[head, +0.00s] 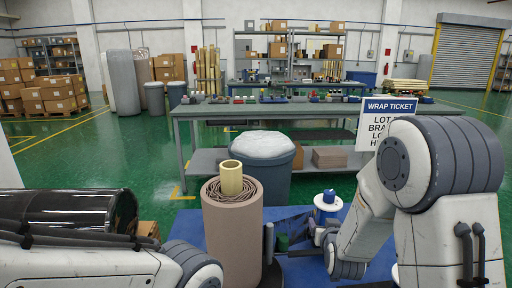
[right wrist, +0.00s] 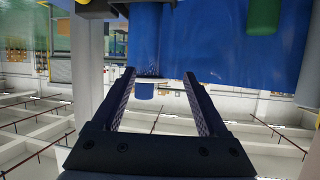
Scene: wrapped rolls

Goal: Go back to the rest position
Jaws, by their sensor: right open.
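A tall brown roll (head: 232,240) with a yellow core (head: 231,178) stands upright in the front middle of the head view. My right arm comes in from the right, and its gripper (head: 300,238) is low over the blue surface (head: 215,240), right of the roll. In the right wrist view the gripper (right wrist: 159,75) is open, its two jaws apart and nothing held between them. A small blue piece (right wrist: 146,90) shows beyond the jaws. My left arm crosses the lower left of the head view; its gripper is out of frame.
A shiny black cylinder (head: 70,210) lies at the left behind my left arm. A grey bin (head: 264,165) and a long workbench (head: 300,108) stand behind. A wrap ticket sign (head: 375,108) is partly behind my right arm.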

